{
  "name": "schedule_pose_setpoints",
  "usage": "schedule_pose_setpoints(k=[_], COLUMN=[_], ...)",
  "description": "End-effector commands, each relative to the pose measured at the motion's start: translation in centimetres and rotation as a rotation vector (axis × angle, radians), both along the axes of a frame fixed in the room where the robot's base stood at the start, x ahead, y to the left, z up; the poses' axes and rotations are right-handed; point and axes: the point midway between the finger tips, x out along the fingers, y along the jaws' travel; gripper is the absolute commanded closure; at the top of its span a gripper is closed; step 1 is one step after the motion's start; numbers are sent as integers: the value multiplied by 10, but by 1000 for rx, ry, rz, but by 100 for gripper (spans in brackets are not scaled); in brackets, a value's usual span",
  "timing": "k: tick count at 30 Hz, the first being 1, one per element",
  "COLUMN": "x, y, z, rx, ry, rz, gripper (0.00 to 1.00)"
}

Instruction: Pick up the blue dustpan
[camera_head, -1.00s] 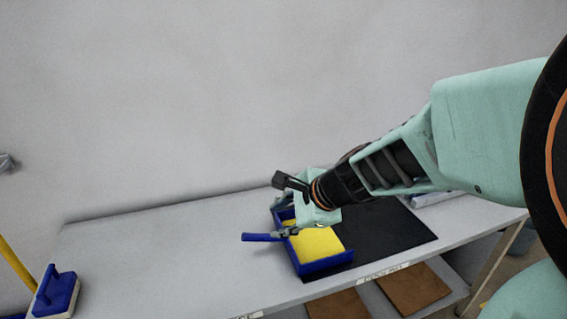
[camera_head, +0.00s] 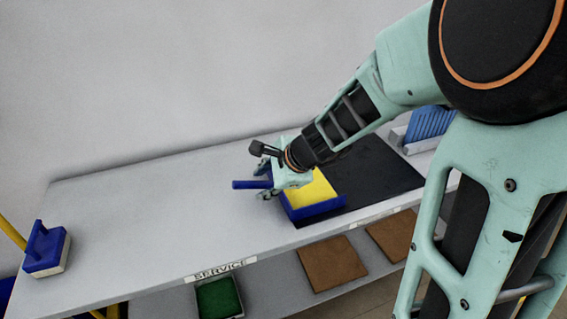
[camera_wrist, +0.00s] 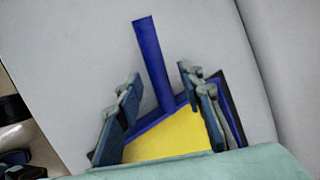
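The blue dustpan (camera_head: 318,210) has a yellow inside and lies on the table, partly over the left edge of a black mat. Its blue handle (camera_head: 250,184) points left in the head view. My gripper (camera_head: 266,180) is above the pan's handle end and hides part of the pan. In the wrist view, the handle (camera_wrist: 150,55) runs up the picture between the two spread fingers of my gripper (camera_wrist: 160,80). The fingers are open, one on each side, with gaps to the handle. The yellow pan (camera_wrist: 175,138) lies below, partly hidden by my gripper.
The black mat (camera_head: 385,172) covers the table's right part. A blue-handled brush or block (camera_head: 45,250) stands at the far left. A ribbed blue item (camera_head: 430,122) is at the right. Brown boards (camera_head: 332,263) and a green tray (camera_head: 218,298) are below. The table's left-middle is clear.

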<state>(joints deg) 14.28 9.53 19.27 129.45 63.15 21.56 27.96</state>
Motion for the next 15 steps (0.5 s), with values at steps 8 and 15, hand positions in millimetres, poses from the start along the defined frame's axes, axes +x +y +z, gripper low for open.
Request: schedule_pose_setpoints(k=[8,15], x=[8,8], y=[9,8], z=[-15,-14], rx=[0,0], ry=[0,0], rz=[0,0], gripper=[65,75])
